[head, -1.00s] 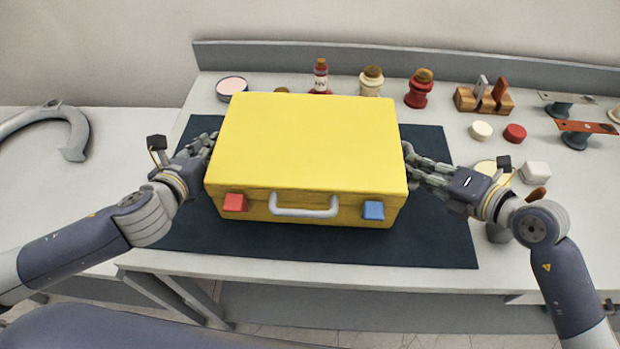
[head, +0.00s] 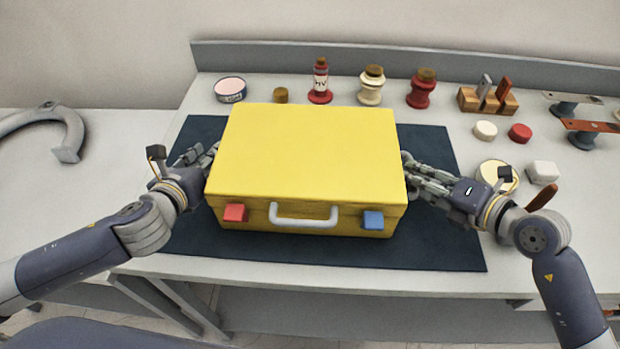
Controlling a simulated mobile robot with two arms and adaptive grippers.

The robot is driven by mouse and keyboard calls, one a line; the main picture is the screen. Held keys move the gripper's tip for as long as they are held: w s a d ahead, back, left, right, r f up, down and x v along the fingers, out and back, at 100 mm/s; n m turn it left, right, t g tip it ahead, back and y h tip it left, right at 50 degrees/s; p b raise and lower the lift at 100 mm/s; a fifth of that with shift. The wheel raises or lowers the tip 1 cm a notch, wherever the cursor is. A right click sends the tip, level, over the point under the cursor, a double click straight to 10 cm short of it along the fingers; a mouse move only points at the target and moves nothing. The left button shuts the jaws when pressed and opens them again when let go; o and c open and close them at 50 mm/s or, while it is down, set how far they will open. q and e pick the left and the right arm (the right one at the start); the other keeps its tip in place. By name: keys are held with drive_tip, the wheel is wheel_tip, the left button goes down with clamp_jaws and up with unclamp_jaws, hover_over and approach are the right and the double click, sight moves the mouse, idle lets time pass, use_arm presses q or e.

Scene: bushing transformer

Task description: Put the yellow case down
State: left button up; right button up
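The yellow case (head: 308,155) is closed and level over the dark mat (head: 330,255), with its grey handle (head: 303,216) toward me. A red latch (head: 235,212) and a blue latch (head: 373,220) flank the handle. My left gripper (head: 203,157) is at the case's left side, and my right gripper (head: 412,172) is at its right side. The case partly hides the fingertips, so their grip and closure cannot be told. The case's underside is hidden; it looks very low over the mat or resting on it.
Behind the case stand a round tin (head: 230,90), a small brown cap (head: 281,95), a labelled red bottle (head: 320,82), a cream bushing (head: 371,87) and a red bushing (head: 421,90). A wooden block (head: 488,102) and small parts lie right. A grey hook-shaped piece (head: 68,140) lies left.

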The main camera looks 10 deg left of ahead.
use_arm(q)
drive_tip(key=shift+d, duration=0.1)
use_arm(e)
drive_tip(key=shift+a, duration=0.1)
use_arm(q)
drive_tip(key=shift+r, duration=0.3)
wheel_tip(320, 180, up, 9)
use_arm(e)
drive_tip(key=shift+r, duration=0.15)
use_arm(q)
drive_tip(key=shift+r, duration=0.2)
use_arm(e)
wheel_tip(320, 180, up, 10)
drive_tip(key=shift+a, duration=0.1)
idle(0.4)
